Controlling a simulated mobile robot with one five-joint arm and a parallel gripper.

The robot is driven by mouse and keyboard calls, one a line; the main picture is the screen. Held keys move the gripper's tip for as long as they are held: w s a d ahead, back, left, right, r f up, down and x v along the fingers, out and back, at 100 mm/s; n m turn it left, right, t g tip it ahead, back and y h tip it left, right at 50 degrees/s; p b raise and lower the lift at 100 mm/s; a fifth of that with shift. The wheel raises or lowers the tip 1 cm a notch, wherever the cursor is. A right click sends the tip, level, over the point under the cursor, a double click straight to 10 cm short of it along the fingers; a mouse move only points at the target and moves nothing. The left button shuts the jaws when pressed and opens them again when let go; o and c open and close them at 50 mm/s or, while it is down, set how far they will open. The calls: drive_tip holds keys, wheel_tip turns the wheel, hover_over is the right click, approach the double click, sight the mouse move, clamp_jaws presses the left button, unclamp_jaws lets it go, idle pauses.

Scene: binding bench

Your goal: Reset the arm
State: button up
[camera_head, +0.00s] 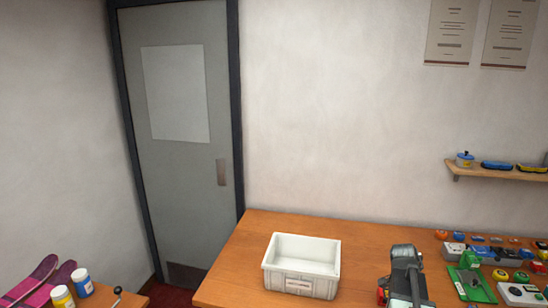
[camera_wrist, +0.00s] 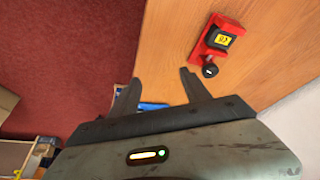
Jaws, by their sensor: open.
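My gripper (camera_wrist: 162,88) shows in the wrist view with its two dark fingers spread apart. No object is held between them. Its fingers point toward a wooden surface (camera_wrist: 165,45) and a red floor (camera_wrist: 60,60). A red device (camera_wrist: 204,48) with a black part and a yellow label is on the wood beyond the right finger, apart from it. A blue thing (camera_wrist: 152,106) shows partly behind the fingers. I cannot make out my gripper in the head view.
A white bin (camera_head: 300,286) stands on the wooden bench (camera_head: 240,262). A dark grey upright shape (camera_head: 405,265) is right of it; I cannot tell what it is. Several small items crowd the bench's right side. Paint bottles (camera_head: 82,282) stand at lower left. A shelf (camera_head: 500,172) hangs at right.

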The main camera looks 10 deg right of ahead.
drive_tip(key=w+a+f+n+t+y, duration=0.15)
drive_tip(key=a+n, duration=0.25)
drive_tip(key=a, duration=1.2)
drive_tip(key=w+a+n+g+y, duration=0.1)
drive_tip(key=w+a+n, duration=0.3)
drive_tip(key=a, duration=1.3)
drive_tip(key=s+a+n+y, duration=0.2)
drive_tip(key=s+a+n, duration=0.4)
drive_tip(key=n, duration=0.2)
drive_tip(key=shift+n+g, duration=0.3)
drive_tip(key=shift+g, duration=0.15)
drive_tip(key=shift+d, duration=0.1)
